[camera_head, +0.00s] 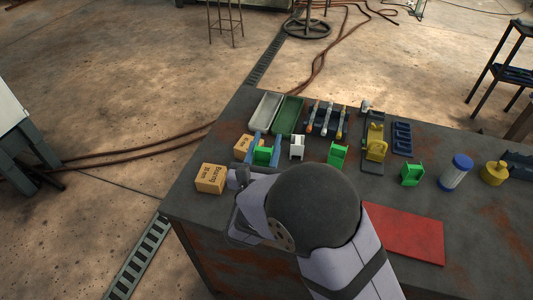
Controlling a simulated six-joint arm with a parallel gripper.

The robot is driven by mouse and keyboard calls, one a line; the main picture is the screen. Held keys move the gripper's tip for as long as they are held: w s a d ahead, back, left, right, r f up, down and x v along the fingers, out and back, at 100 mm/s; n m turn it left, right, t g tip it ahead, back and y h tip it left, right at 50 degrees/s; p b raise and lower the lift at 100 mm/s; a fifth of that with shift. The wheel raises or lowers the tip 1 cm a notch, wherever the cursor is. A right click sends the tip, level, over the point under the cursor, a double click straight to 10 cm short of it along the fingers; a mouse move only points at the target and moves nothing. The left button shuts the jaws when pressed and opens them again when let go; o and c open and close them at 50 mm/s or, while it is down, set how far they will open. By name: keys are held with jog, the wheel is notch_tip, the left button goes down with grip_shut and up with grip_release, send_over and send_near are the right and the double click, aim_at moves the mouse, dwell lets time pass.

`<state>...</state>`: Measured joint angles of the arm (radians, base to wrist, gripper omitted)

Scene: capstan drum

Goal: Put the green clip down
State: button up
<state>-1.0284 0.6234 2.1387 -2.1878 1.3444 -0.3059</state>
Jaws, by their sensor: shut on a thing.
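My gripper (262,147) is near the left part of the dark bench, its two blue fingers on either side of a green clip (263,157). It is shut on this clip. My arm hides what lies below and in front of it, and I cannot tell whether the clip touches the bench top. A second green clip (337,155) stands to the right, past a white clip (297,146). A third green clip (411,175) stands farther right on the bench.
Cardboard boxes (211,179) stand left of my gripper. Grey (265,107) and green (289,114) trays lie behind it, beside a row of slim tools (329,119). A yellow device (376,145), blue tray (402,138), blue-capped cylinder (456,172) and red mat (407,232) are rightward.

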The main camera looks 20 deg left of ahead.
jog(key=shift+r, duration=1.35)
jog(key=w+d+r+m+h+p, duration=0.1)
jog(key=w+d+m+h+p, duration=0.2)
jog(key=d, duration=0.8)
jog(key=w+d+m+h+p, duration=0.25)
jog(key=w+d+h, duration=0.2)
jog(key=d, duration=0.55)
jog(key=s+d+m+g+h+p, duration=0.1)
jog(key=s+d+m+g+h, duration=0.25)
jog(key=d, duration=0.55)
jog(key=s+d+m+g+h+p, duration=0.15)
jog(key=s+d+h, duration=0.35)
jog(key=d, duration=0.5)
jog(key=shift+y, duration=0.7)
jog(key=shift+s+a+f, duration=0.1)
jog(key=shift+s+f, duration=0.15)
jog(key=shift+f, duration=1.2)
jog(key=shift+s+f, duration=0.2)
jog(key=shift+f, duration=1.2)
